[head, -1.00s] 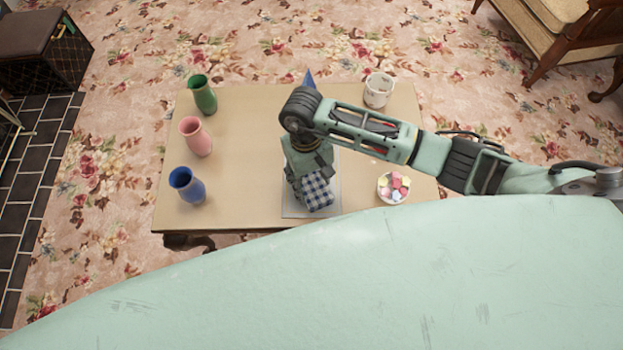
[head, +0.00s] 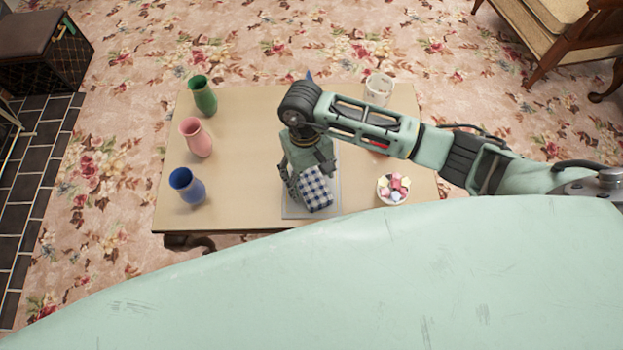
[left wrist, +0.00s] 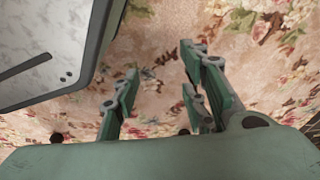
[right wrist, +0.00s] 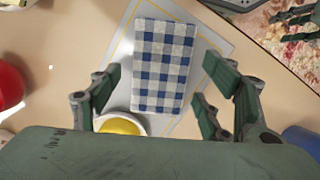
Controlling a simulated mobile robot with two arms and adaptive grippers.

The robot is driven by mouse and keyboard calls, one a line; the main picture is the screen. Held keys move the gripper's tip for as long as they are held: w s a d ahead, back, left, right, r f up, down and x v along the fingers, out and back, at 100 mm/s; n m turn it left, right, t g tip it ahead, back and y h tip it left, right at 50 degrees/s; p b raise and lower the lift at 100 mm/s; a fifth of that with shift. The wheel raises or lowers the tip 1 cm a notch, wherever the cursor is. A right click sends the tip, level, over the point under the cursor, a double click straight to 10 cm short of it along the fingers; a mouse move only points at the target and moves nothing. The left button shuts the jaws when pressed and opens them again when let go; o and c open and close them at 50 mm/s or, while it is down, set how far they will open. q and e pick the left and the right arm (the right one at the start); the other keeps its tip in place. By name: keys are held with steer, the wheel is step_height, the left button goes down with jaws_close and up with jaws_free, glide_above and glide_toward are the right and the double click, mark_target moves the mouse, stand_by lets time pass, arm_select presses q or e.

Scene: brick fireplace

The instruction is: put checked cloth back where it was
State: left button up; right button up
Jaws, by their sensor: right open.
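The blue-and-white checked cloth (head: 316,188) lies folded on a grey mat (head: 292,212) near the table's front edge. In the right wrist view the whole cloth (right wrist: 163,65) shows as a rectangle on the mat (right wrist: 210,40), which has yellow lines. My right gripper (right wrist: 160,92) is open, with its fingers spread to either side of the cloth's near end; I cannot tell whether they touch it. In the head view my right gripper (head: 302,186) is close beside the cloth. My left gripper (left wrist: 160,85) is open and empty over the carpet, away from the table.
Green (head: 202,96), pink (head: 196,138) and blue (head: 187,186) vases stand along the table's left side. A white cup (head: 379,90) and a bowl of colourful pieces (head: 393,188) stand at the right. A pale dish with something yellow (right wrist: 120,124) is below my right gripper.

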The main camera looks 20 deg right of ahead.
mark_target(308, 177)
arm_select(q)
steer(key=shift+s+f, duration=0.45)
steer(key=shift+f, duration=0.3)
arm_select(e)
step_height(308, 177, up, 10)
steer(key=w, duration=0.1)
steer(key=shift+w+a+r, duration=0.15)
steer(key=shift+w, duration=0.2)
arm_select(q)
steer(key=shift+s+f, duration=0.1)
steer(key=shift+s, duration=0.4)
steer(key=shift+w, duration=0.2)
steer(key=shift+w, duration=0.4)
